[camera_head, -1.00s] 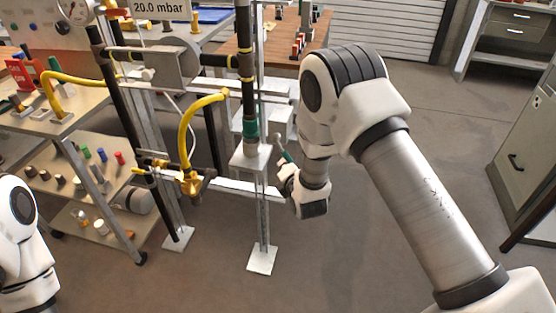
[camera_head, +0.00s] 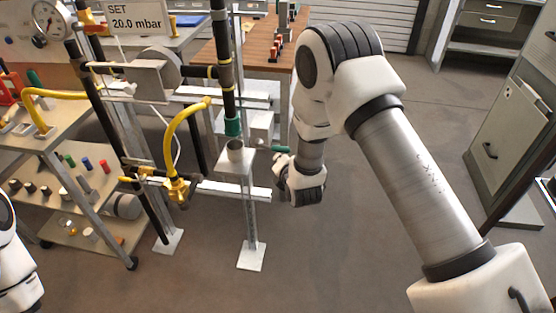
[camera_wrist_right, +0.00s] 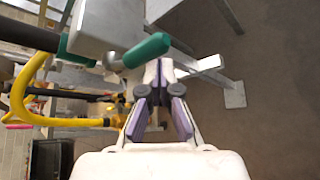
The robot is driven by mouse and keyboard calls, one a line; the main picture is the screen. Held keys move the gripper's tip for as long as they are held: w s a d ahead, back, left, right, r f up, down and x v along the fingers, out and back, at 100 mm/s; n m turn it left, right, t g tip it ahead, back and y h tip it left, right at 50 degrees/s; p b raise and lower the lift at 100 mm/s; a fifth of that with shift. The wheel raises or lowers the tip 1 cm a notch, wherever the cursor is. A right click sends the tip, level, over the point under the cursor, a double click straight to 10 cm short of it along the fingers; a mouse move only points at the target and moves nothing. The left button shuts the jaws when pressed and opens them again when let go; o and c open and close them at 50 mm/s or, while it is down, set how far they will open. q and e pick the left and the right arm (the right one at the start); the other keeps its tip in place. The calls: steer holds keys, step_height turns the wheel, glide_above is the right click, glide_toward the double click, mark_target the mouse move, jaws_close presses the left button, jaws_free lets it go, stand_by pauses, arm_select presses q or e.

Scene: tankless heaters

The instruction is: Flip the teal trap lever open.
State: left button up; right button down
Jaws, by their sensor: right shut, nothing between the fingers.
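The teal trap lever (camera_head: 282,149) sticks out to the right of the grey valve box (camera_head: 262,128) beside the vertical pipe, and looks nearly level. In the right wrist view the lever is a rounded teal handle (camera_wrist_right: 147,50) just beyond the fingertips. My right gripper (camera_head: 279,165) is just below the lever, partly hidden by its own wrist. In the wrist view my right gripper (camera_wrist_right: 159,65) is shut and empty, its tips close under the handle; I cannot tell whether they touch. My left gripper is out of view; only part of that arm shows at the left edge.
A teal collar (camera_head: 233,127) sits on the black pipe above a grey cup on a stand (camera_head: 251,257). A yellow hose (camera_head: 168,130) curves left of it. A shelf cart (camera_head: 75,200) stands at the left. The floor below and right is clear.

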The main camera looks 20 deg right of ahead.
steer(key=shift+w+r, duration=0.25)
steer(key=shift+r, duration=0.35)
step_height(320, 180, down, 5)
steer(key=s+b, duration=0.2)
steer(key=b, duration=0.1)
steer(key=s+a+r, duration=0.5)
steer(key=s, duration=0.1)
steer(key=shift+a+r, duration=0.15)
steer(key=shift+r, duration=0.25)
steer(key=shift+s+p, duration=0.15)
steer(key=shift+p, duration=0.15)
